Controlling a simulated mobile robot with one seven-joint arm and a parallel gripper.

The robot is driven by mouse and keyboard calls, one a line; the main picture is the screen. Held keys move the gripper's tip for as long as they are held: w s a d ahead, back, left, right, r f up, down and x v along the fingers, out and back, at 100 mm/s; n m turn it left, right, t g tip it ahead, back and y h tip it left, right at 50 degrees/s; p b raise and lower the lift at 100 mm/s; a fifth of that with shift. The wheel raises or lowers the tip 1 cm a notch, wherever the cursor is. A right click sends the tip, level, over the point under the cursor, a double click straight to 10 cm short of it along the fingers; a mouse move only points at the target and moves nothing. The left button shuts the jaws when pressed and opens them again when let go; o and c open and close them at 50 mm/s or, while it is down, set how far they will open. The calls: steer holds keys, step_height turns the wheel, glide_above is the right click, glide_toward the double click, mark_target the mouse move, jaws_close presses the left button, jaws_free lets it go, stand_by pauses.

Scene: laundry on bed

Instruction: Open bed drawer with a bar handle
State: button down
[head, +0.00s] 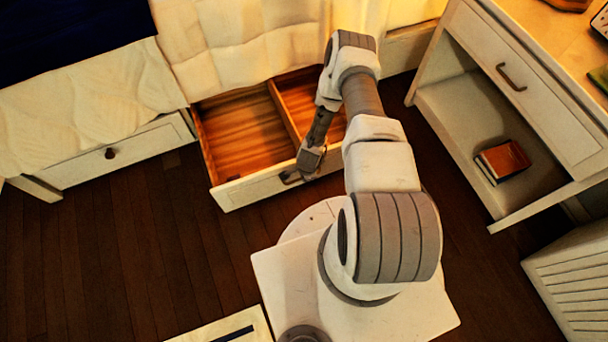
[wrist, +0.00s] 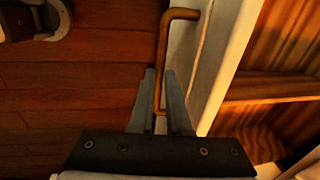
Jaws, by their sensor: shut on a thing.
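The bed drawer (head: 240,188) is pulled out from under the bed in the head view. Its wooden inside and a divider show, and it looks empty where I can see it. The bar handle (wrist: 163,50) is a bent brown metal bar on the drawer's white front (wrist: 205,65). My gripper (wrist: 160,95) is shut on the lower end of the bar handle in the wrist view. In the head view my gripper (head: 296,174) is at the drawer front, and my arm hides the drawer's right part.
A second bed drawer with a round knob (head: 110,153) is closed at the left. A white desk (head: 535,95) with a drawer and a shelf holding a book (head: 502,160) stands at the right. Dark wooden floor (head: 130,240) is clear left of my base.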

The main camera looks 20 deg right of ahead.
steer(key=c, duration=0.9)
jaws_free()
steer(key=s+r+p, duration=0.1)
steer(key=r+p, duration=0.1)
steer(key=r, duration=0.3)
steer(key=s+r+p, duration=0.1)
steer(key=r+p, duration=0.1)
steer(key=r, duration=0.4)
steer(key=s+r+p, duration=0.1)
steer(key=r+p, duration=0.1)
steer(key=r, duration=0.4)
steer(key=shift+s+r+p, duration=0.1)
steer(key=shift+s+p, duration=0.05)
steer(key=shift+p, duration=0.15)
